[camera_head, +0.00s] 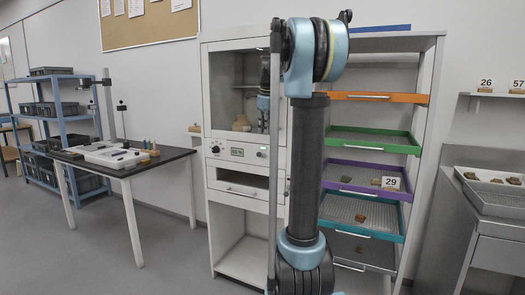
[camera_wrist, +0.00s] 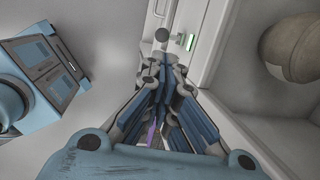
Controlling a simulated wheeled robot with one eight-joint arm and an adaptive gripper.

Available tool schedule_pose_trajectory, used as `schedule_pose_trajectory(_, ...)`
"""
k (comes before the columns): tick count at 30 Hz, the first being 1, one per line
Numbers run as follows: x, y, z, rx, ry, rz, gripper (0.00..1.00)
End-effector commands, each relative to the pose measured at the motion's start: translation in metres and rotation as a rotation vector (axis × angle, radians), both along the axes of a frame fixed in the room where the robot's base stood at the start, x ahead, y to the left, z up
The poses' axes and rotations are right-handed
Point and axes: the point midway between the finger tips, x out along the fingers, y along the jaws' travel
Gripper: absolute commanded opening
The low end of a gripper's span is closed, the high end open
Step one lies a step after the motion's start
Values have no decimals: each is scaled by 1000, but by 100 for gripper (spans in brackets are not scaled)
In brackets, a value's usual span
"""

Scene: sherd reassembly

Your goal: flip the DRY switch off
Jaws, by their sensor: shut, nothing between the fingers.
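A pale cabinet (camera_head: 208,168) stands at the centre of the head view. Its front panel below the open chamber carries a black knob (camera_head: 215,149), a green-lit display (camera_head: 237,152) and a small control (camera_head: 261,154) at the right. No DRY label is readable, so I cannot tell which control is the DRY switch. My gripper (camera_head: 263,122) is at the chamber's right side, above that small control. In the wrist view my gripper (camera_wrist: 164,66) is shut and empty, with a green-lit part (camera_wrist: 189,42) just beyond its fingertips. Contact cannot be told.
A brown pot (camera_head: 241,123) sits in the chamber, left of my gripper; it is at the right in the wrist view (camera_wrist: 301,47). A rack with coloured trays (camera_head: 373,141) stands to the right. A dark table (camera_head: 125,168) stands left, with free floor in front.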

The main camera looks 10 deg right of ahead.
Motion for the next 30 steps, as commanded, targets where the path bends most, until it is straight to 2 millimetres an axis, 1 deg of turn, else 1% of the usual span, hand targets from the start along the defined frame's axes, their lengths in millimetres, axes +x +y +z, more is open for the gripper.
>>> schedule_pose_trajectory(1,2,0,-9,0,0,0,0)
schedule_pose_trajectory(9,13,2,-55,0,0,0,0)
schedule_pose_trajectory(15,18,3,-82,0,0,-1,0)
schedule_pose_trajectory(21,21,4,-95,0,0,-1,0)
schedule_pose_trajectory(30,22,4,-97,0,0,0,0)
